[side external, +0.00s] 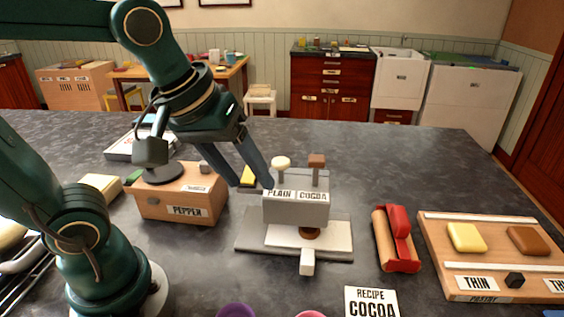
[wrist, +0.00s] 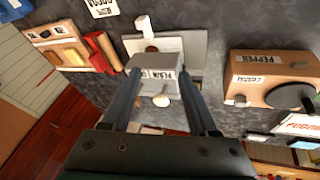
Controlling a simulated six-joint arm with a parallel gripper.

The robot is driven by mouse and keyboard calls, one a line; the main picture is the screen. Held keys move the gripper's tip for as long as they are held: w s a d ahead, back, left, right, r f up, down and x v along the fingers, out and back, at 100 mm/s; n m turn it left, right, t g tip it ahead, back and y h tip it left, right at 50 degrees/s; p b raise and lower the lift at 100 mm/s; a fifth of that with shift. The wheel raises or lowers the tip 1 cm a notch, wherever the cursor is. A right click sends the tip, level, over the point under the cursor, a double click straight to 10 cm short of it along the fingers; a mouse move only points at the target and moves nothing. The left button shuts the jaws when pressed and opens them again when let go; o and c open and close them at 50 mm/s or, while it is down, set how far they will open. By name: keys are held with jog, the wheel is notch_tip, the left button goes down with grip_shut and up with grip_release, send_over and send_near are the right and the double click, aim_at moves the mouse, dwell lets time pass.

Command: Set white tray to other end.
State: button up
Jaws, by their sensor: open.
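The white tray (side external: 338,238) lies flat on a grey base plate (side external: 249,243) under the PLAIN/COCOA dispenser (side external: 297,210). It sits toward the right end in the side view, with its pale handle (side external: 307,262) jutting out in front. A brown round piece (side external: 310,233) is on it under the COCOA side. In the wrist view the tray (wrist: 134,45) is at the left, and bare base (wrist: 194,48) shows at the right. My gripper (side external: 254,184) is open and empty, pointing down by the dispenser's upper left. The dispenser body hides part of the tray.
A cream knob (side external: 281,162) and a brown knob (side external: 317,161) stand up on the dispenser. The wooden PEPPER box (side external: 180,195) is left, a red-handled tool (side external: 399,235) right, and the THIN board (side external: 490,252) farther right. A COCOA recipe card (side external: 371,302) lies in front.

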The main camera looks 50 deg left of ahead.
jog(key=w+d+f+n+g, duration=0.2)
jog(key=w+d+f+n, duration=0.15)
jog(key=w, duration=0.25)
jog(key=g, duration=0.3)
send_over(308, 260)
jog(key=shift+m, duration=0.25)
notch_tip(308, 260, down, 8)
jog(key=shift+w+r, duration=0.1)
jog(key=shift+f, duration=2.65)
grip_shut()
